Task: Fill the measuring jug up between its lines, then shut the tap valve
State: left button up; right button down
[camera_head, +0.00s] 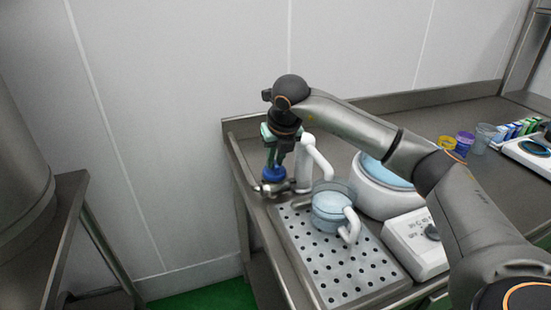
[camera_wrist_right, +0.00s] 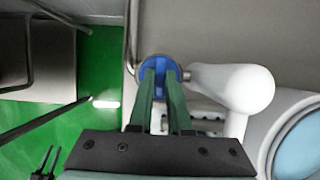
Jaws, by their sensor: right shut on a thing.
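My right gripper (camera_head: 274,160) reaches down from above and is shut on the blue tap valve handle (camera_head: 274,175). In the right wrist view its two green fingers (camera_wrist_right: 161,78) close on the blue handle (camera_wrist_right: 158,64). The white tap pipe (camera_head: 318,155) rises beside the handle. The clear measuring jug (camera_head: 320,220) stands upright on the perforated drip tray, with its white handle towards the front right. Pale bluish liquid shows in the jug; I cannot make out its lines or whether liquid is flowing.
The drip tray (camera_head: 345,277) is bare in front of the jug. A white round vessel (camera_head: 375,198) with pale blue contents stands close behind right, and a white control box (camera_head: 412,243) to the right. Coloured cups (camera_head: 465,140) stand at the back right.

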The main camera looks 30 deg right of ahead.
dwell(0.3)
jog(key=c, duration=0.9)
grip_release()
jog(key=shift+o, duration=0.2)
jog(key=v, duration=1.2)
jog(key=shift+s+r, duration=0.15)
jog(key=shift+r, duration=0.1)
jog(key=shift+a+f, duration=0.1)
jog(key=shift+a, duration=0.05)
